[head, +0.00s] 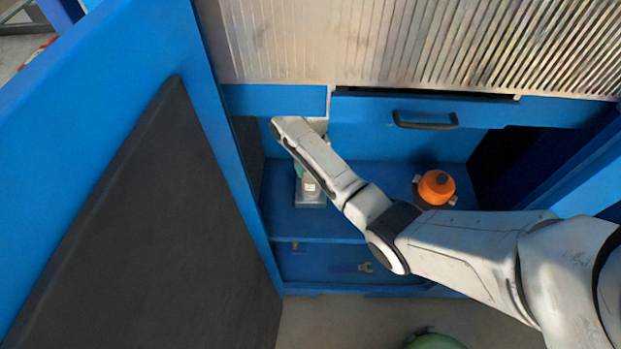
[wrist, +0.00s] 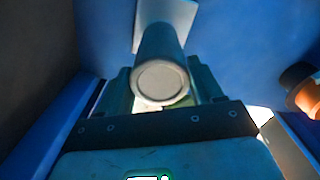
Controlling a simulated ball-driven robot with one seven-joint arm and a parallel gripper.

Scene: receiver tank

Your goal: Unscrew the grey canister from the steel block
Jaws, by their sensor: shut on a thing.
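The grey canister (wrist: 161,78) is in the middle of the wrist view, its round end facing the camera. Its far end meets the pale steel block (wrist: 178,12); whether a gap lies between them I cannot tell. My gripper (wrist: 160,70) has a green finger on each side of the canister and is shut on it. In the head view the steel block (head: 311,201) sits on the blue shelf at the left. The canister's side shows just above it, mostly hidden by my arm and wrist.
An orange round-topped object (head: 437,187) stands on the shelf to the right. Above is a drawer with a dark handle (head: 425,122). A wrench (head: 364,267) lies on the lower shelf. The cabinet's blue left wall and an open dark-panelled door (head: 140,230) are close by.

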